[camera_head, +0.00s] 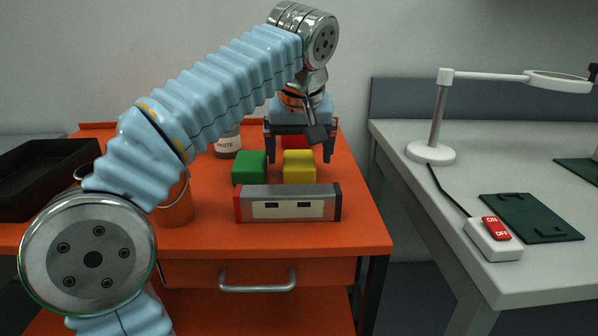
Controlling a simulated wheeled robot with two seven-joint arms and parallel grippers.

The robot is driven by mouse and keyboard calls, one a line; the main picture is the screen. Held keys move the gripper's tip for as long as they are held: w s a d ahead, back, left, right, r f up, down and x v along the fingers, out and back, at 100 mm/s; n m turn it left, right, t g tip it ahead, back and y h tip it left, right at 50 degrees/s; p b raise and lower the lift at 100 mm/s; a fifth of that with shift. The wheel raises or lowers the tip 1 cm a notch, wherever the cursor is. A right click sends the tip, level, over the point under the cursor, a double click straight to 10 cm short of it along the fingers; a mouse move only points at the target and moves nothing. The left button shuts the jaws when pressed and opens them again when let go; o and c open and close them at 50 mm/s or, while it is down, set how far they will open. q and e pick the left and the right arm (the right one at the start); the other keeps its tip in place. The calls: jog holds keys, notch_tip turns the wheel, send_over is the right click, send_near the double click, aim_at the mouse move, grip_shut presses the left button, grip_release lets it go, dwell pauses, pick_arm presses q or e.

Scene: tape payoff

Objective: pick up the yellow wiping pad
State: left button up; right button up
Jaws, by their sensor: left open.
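The yellow wiping pad (299,168) is a small block on the orange bench top, beside a green block (249,168). My left gripper (299,156) points down with its two fingers spread wide. Its fingers show at the back edge of the yellow pad, one near each side. Nothing shows held between them. I cannot tell whether the fingers are level with the pad or behind it. A red block (293,143) shows partly behind the gripper. My right gripper is out of view.
A grey box with red end (288,203) lies in front of the pads. A paste jar (228,144), orange bucket (175,205) and black tray (40,180) stand to the left. A grey table (400,140) with a lamp (432,152) and switch box (493,240) is at right.

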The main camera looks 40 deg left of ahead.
pick_arm(q)
jog(key=x, duration=0.2)
jog(key=shift+a+f, duration=0.1)
jog(key=shift+f, duration=0.25)
jog(key=c, duration=1)
jog(key=shift+c, duration=0.2)
jog(key=shift+r, duration=0.55)
jog(key=r+p, duration=0.1)
jog(key=r, duration=0.2)
jog(key=shift+s+r, duration=0.1)
jog(key=shift+s, duration=0.1)
jog(key=s+r+p, duration=0.1)
jog(key=s+r, duration=0.3)
jog(key=s, duration=0.2)
jog(key=s+a+r, duration=0.1)
jog(key=s+r, duration=0.3)
jog(key=s, duration=0.3)
jog(key=shift+s+r+p, duration=0.25)
jog(key=shift+r+p, duration=0.15)
